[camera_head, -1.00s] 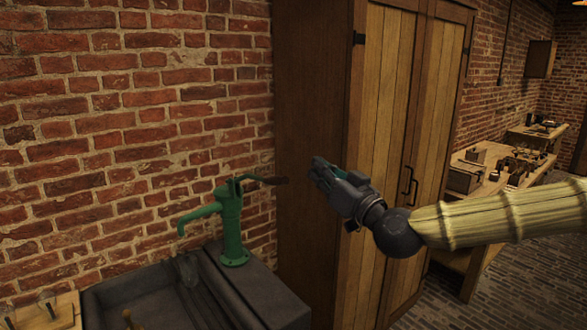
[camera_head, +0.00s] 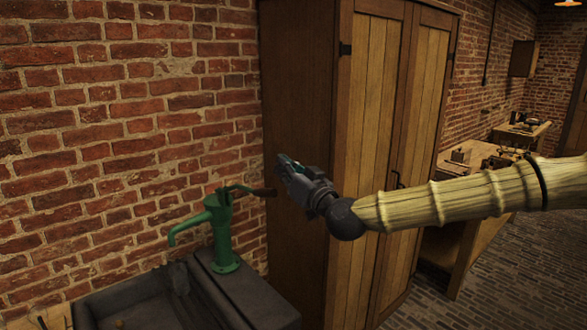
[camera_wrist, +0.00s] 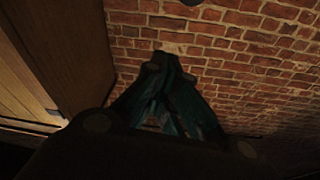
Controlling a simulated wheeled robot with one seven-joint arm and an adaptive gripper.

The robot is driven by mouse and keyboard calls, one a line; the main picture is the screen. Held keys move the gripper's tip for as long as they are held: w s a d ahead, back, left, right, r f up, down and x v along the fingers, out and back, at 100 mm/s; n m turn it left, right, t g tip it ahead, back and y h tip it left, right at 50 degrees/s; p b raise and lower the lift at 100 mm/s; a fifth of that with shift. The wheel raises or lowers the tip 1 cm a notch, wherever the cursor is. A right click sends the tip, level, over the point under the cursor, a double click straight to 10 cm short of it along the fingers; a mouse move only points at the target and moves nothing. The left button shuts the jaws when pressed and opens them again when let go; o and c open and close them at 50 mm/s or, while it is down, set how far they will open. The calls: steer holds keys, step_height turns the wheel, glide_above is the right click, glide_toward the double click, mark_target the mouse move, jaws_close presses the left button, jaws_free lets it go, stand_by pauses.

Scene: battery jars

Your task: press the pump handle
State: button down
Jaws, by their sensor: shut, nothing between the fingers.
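The green hand pump (camera_head: 219,232) stands upright on the dark stone ledge beside the sink, its spout to the left. Its pump handle (camera_head: 256,191) reaches out to the right, level, and ends in a dark grip. My gripper (camera_head: 281,160) is shut and empty, above and just right of the handle's end, with a small gap seen between them. In the wrist view my gripper (camera_wrist: 160,62) points at the brick wall. A dark rounded shape at the top edge of that view may be the handle's end, but I cannot tell.
A tall wooden cabinet (camera_head: 365,130) stands right behind my gripper. The dark stone sink (camera_head: 130,300) is at the lower left, against the brick wall (camera_head: 120,120). A workbench (camera_head: 465,215) with several items stands further right. The brick floor at the right is clear.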

steer(key=shift+s+a+f+p, duration=0.15)
steer(key=shift+f+p, duration=0.35)
steer(key=shift+f, duration=0.45)
steer(key=shift+s+a+f+p, duration=0.15)
steer(key=shift+f+p, duration=0.35)
steer(key=shift+f, duration=0.4)
steer(key=shift+w, duration=0.1)
steer(key=shift+f, duration=0.1)
